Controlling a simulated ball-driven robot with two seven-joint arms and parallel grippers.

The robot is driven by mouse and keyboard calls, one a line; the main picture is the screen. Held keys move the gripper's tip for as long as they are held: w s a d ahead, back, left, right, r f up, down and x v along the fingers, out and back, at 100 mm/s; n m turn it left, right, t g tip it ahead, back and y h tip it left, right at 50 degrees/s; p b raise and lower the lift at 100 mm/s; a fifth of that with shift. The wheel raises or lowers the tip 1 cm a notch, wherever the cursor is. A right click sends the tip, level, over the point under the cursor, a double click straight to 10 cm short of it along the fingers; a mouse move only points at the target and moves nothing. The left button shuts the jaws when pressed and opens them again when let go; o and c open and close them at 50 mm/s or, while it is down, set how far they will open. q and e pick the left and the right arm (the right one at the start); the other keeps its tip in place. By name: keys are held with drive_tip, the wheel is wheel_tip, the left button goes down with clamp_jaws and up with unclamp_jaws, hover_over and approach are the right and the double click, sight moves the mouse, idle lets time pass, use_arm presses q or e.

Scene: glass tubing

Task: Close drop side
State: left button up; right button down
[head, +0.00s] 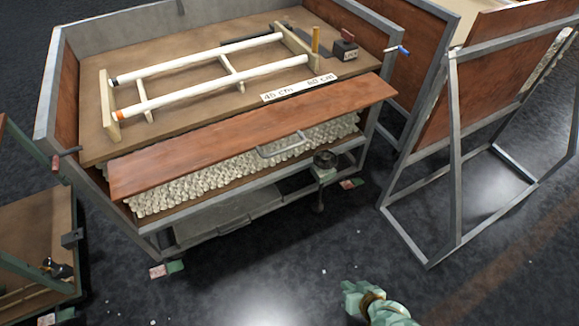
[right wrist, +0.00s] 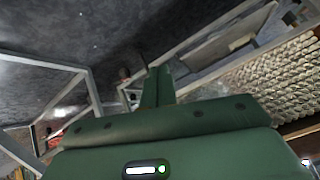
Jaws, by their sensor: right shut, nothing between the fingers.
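The drop side (head: 245,132) is a long reddish-brown panel along the front of a metal-framed cart (head: 150,238). It lies tilted outward, just below the worktop's front edge, with rows of pale knobbly material under it. A metal bar handle (head: 282,147) is on its front edge. My right gripper (head: 352,290) is low at the bottom of the head view, in front of the cart and well apart from the panel. Its green fingers (right wrist: 158,85) are shut and empty in the right wrist view; the knobbly material (right wrist: 280,80) shows at right there. My left gripper is out of view.
A white tube frame (head: 225,70) lies on the worktop with a label card (head: 300,87). A blue-handled latch (head: 398,49) is at the right corner, a red-handled one (head: 62,158) at the left. Another metal stand (head: 455,150) is at right. The dark floor in front is mostly clear.

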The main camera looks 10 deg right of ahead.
drive_tip(key=w+a+r+m+t+y+b, duration=0.2)
drive_tip(key=w+a+m+b, duration=0.1)
drive_tip(key=w, duration=0.4)
drive_tip(key=w+a+r+m+t+y+b, duration=0.2)
drive_tip(key=w+a+m+t+b, duration=0.15)
drive_tip(key=w, duration=0.35)
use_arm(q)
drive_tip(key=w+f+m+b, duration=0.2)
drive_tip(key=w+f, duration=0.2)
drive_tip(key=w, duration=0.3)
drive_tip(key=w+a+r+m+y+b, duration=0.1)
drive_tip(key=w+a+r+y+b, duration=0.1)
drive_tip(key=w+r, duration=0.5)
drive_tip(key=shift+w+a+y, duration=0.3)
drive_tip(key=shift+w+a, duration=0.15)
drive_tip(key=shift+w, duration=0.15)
use_arm(e)
drive_tip(key=w+a+r+m+t, duration=0.2)
drive_tip(key=w+r+m+t, duration=0.2)
drive_tip(key=r+m, duration=0.8)
drive_tip(key=w+a+r+m+t, duration=0.2)
drive_tip(key=w+r+m+t, duration=0.2)
drive_tip(key=w+r+m, duration=0.5)
wheel_tip(320, 180, up, 4)
drive_tip(key=m, duration=0.4)
drive_tip(key=shift+w+a+y, duration=0.15)
drive_tip(key=shift+y, duration=0.15)
